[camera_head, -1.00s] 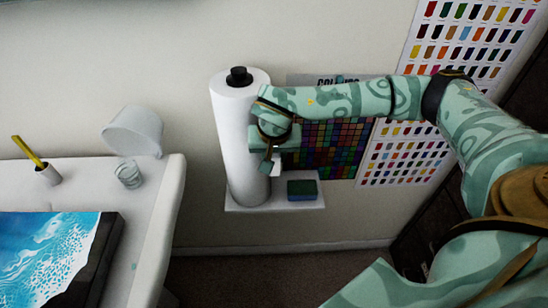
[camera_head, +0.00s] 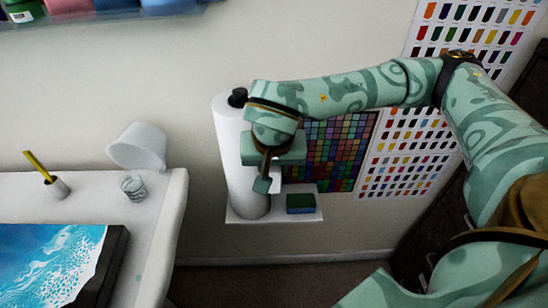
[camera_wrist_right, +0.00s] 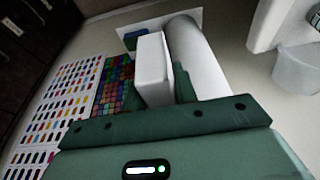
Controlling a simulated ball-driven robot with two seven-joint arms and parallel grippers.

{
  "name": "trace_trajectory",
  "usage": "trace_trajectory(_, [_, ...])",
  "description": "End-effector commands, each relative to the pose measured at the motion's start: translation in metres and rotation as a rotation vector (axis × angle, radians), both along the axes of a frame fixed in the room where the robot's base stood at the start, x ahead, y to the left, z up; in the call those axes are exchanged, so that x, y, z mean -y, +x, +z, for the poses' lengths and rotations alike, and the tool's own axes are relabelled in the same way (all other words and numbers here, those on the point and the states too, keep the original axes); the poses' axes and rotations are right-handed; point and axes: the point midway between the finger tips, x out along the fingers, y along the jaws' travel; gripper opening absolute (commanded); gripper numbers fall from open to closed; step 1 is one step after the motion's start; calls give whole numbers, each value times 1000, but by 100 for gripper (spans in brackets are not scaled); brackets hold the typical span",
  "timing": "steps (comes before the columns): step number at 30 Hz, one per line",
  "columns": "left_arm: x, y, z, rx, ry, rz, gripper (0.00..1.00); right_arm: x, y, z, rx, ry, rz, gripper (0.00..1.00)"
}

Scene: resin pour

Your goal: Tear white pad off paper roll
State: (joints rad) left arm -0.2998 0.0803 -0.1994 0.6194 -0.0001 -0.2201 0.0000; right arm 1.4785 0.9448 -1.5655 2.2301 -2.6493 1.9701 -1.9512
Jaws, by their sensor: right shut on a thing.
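The white paper roll (camera_head: 238,165) stands upright on a small wall shelf, with a black knob on top. My right gripper (camera_head: 268,176) is at the roll's right side, in front of it, and covers part of it. A white block-like pad (camera_wrist_right: 153,70) is at my right gripper (camera_wrist_right: 168,88) in the right wrist view, beside the roll (camera_wrist_right: 196,57). A sliver of the pad shows in the head view (camera_head: 276,180). The gripper is shut on the pad. Whether the pad touches the roll cannot be told. My left gripper is not in view.
A sponge (camera_head: 301,204) lies on the shelf (camera_head: 275,216) right of the roll. Colour charts (camera_head: 405,155) hang on the wall behind my right arm. A white table (camera_head: 160,215) at left holds cups and a blue picture (camera_head: 50,262).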

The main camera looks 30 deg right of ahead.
Motion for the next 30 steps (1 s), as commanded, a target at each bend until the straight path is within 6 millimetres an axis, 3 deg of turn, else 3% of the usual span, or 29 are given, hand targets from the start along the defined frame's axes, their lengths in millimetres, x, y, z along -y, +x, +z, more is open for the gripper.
trace_trajectory(3, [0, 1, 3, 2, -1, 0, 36, -16, -21, 13, 4, 0, 6, 1])
trace_trajectory(9, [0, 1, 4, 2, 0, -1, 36, -30, -42, 23, 3, 1, 2, 1])
trace_trajectory(30, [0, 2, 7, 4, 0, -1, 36, -49, -74, 32, 1, 0, 0, 1])
